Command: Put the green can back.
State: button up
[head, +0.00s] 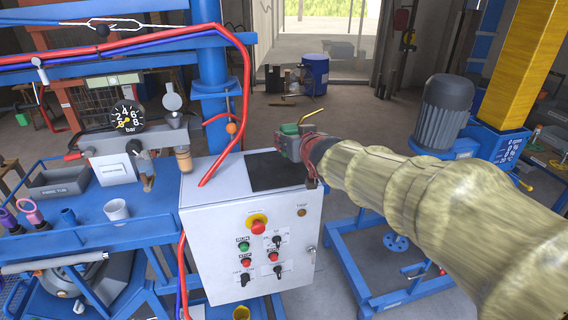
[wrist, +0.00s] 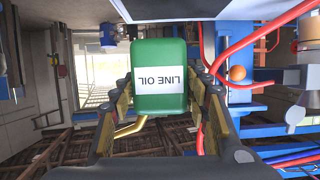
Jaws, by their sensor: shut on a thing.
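The green can (wrist: 160,97) fills the middle of the wrist view. Its white label reads LINE OIL and appears upside down there. My gripper (wrist: 163,84) is shut on it, one finger on each side. A brass spout shows below the can's left side. In the head view the can (head: 289,129) is at the end of my arm, by the back right of the cabinet top, with its spout pointing up to the right. A black mat (head: 270,176) lies on the cabinet top (head: 212,180). I cannot tell how high the can is above it.
A red hose (head: 243,100) runs down to the cabinet's left side. A blue bench (head: 150,232) with a white cup (head: 117,212) and a grey bin (head: 60,183) is at left. A motor (head: 442,112) on a blue stand is at right. The mat is bare.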

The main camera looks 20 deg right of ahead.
jog(key=w+f+b, duration=0.1)
jog(key=w+a+f+b, duration=0.1)
jog(key=shift+f, duration=0.35)
jog(key=shift+w+a+f+p, duration=0.15)
jog(key=shift+w+f+p, duration=0.25)
jog(key=shift+w+f, duration=0.2)
jog(key=shift+w+f+p, duration=0.1)
jog(key=shift+f+p, duration=0.2)
jog(key=shift+f, duration=1.35)
jog(key=shift+f, duration=0.1)
jog(key=o, duration=1.3)
